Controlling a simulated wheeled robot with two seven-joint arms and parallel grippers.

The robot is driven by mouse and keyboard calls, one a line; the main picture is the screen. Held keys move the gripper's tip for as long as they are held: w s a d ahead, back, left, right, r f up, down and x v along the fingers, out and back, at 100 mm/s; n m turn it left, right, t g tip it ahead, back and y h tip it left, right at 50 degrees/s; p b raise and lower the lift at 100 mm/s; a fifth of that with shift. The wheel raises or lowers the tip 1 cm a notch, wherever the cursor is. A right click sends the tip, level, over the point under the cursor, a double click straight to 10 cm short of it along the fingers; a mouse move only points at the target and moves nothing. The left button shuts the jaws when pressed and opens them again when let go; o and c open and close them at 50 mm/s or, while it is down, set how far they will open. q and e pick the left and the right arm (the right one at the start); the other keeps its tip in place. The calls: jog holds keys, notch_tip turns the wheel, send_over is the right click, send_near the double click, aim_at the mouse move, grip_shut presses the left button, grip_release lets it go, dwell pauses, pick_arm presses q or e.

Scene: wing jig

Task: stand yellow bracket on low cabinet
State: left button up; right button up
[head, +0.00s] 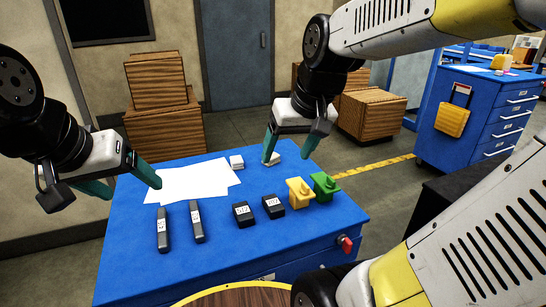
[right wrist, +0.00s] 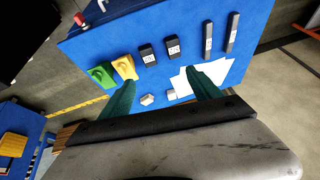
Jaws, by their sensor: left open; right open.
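The yellow bracket (head: 299,192) stands on the blue cabinet top (head: 300,225), close beside a green bracket (head: 324,186). It also shows in the right wrist view (right wrist: 125,67). My right gripper (head: 296,142) is open and empty above the far edge of the blue top, beyond the yellow bracket and apart from it. In the right wrist view its fingers (right wrist: 160,90) are spread with nothing between them. My left gripper (head: 128,186) is open and empty at the left side of the top. I cannot tell which cabinet is the low one; a drawer cabinet (head: 470,122) stands at right.
Two black blocks (head: 258,210), two grey bars (head: 180,226), white sheets (head: 188,182) and two small white blocks (head: 236,162) lie on the blue top. A red knob (head: 346,243) sticks out at its right side. Wooden crates (head: 165,130) stand behind. A dark surface (head: 440,205) lies at right.

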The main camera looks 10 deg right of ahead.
jog(key=s+a+t, duration=0.1)
jog(key=s+a, duration=0.1)
jog(key=s, duration=0.3)
jog(key=shift+s+a+r+y, duration=0.15)
jog(key=shift+s+r+y, duration=0.15)
jog(key=shift+s+r, duration=0.1)
dwell(0.8)
